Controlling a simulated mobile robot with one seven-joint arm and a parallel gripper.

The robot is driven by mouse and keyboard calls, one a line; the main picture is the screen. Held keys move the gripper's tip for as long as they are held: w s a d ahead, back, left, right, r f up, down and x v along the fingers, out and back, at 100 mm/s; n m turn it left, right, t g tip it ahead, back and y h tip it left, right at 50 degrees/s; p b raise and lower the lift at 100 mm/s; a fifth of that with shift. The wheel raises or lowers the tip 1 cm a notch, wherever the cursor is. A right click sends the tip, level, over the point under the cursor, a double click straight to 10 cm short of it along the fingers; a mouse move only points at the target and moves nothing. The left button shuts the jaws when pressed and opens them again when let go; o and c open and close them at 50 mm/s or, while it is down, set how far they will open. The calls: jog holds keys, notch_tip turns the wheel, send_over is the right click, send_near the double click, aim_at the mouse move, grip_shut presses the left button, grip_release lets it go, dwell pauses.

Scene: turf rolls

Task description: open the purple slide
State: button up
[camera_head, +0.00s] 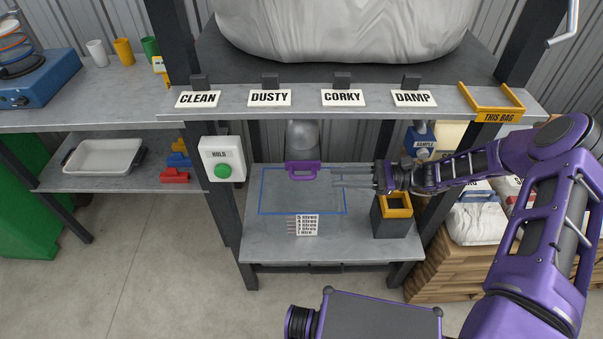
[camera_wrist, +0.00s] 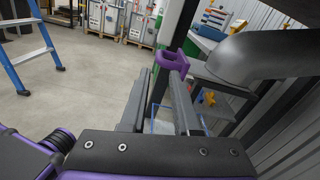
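The purple slide (camera_head: 303,170) shows as a purple loop handle below the grey spout (camera_head: 302,137) under the upper shelf. In the wrist view the purple slide (camera_wrist: 169,60) lies just beyond my fingertips, closest to the right finger, with the spout (camera_wrist: 265,55) at right. My gripper (camera_head: 336,178) comes in from the right, with its fingers pointing left toward the handle. A small gap shows between fingertips and handle. In the wrist view my gripper (camera_wrist: 160,74) has its fingers apart with nothing between them. How far the slide plate is drawn is hidden.
A clear box with blue edges (camera_head: 262,194) stands below the spout. A dark bin with a yellow rim (camera_head: 397,207) stands under my wrist. A HOLD box with a green button (camera_head: 222,171) is on the left post. The labelled shelf edge (camera_head: 315,105) is above.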

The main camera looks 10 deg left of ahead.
aim_at(300, 178)
jog(key=x, duration=1)
jog(key=shift+s+a, duration=0.15)
jog(key=shift+a, duration=0.05)
grip_shut()
dwell(1.0)
